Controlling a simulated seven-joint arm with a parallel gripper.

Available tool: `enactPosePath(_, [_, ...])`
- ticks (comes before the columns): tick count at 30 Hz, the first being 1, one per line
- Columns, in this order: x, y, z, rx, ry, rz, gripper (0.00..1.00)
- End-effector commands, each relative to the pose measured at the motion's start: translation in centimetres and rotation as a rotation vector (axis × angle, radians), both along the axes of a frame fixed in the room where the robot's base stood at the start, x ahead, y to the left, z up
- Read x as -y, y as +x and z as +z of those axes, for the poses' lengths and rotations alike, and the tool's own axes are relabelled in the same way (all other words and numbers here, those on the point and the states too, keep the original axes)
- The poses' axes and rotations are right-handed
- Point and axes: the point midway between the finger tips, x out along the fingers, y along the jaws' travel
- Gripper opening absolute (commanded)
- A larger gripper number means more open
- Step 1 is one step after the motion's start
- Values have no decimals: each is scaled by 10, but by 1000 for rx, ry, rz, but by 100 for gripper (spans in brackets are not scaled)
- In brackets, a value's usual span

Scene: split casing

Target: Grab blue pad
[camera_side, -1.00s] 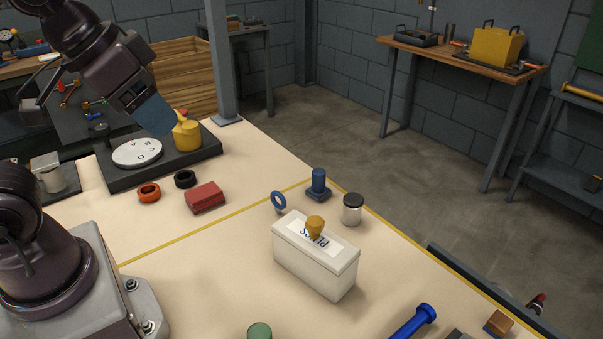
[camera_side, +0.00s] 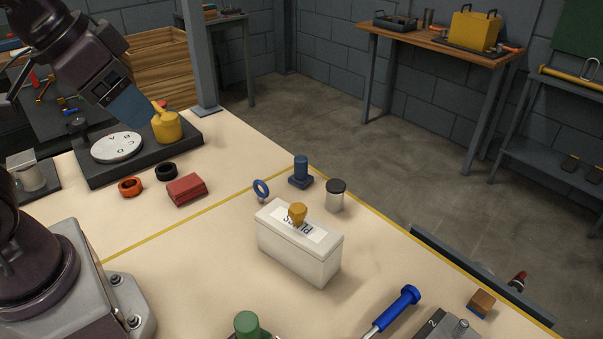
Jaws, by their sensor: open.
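A small block with a brown top and a blue lower layer (camera_side: 480,304) lies near the table's right edge; its blue part is the only pad-like blue thing I can make out. A blue upright piece on a square base (camera_side: 301,172) stands at the table's far edge. My gripper (camera_side: 150,112) is at the upper left, beside a yellow cylinder (camera_side: 167,127), far from both blue things. It is open. Its fingertips are hard to make out, and I cannot tell whether they touch the yellow cylinder.
A white box (camera_side: 293,257) with an orange knob stands mid-table. A blue ring (camera_side: 261,189), a dark-lidded jar (camera_side: 335,196), a red block (camera_side: 187,190) and a blue-handled tool (camera_side: 397,308) lie around it. A dark tray (camera_side: 100,176) holds a white lettered disc. The table's left-centre is mostly clear.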

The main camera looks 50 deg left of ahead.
Motion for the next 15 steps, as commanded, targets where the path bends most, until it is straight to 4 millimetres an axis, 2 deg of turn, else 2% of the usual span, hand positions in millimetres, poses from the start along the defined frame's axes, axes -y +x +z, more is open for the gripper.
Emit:
enactPosePath(4, [5,6,-18,-95,-1,-27,66])
enactPosePath(7, [7,19,-35,-197,22,-57,66])
enactPosePath(15, [-14,80,-83,-447,315,-264,66])
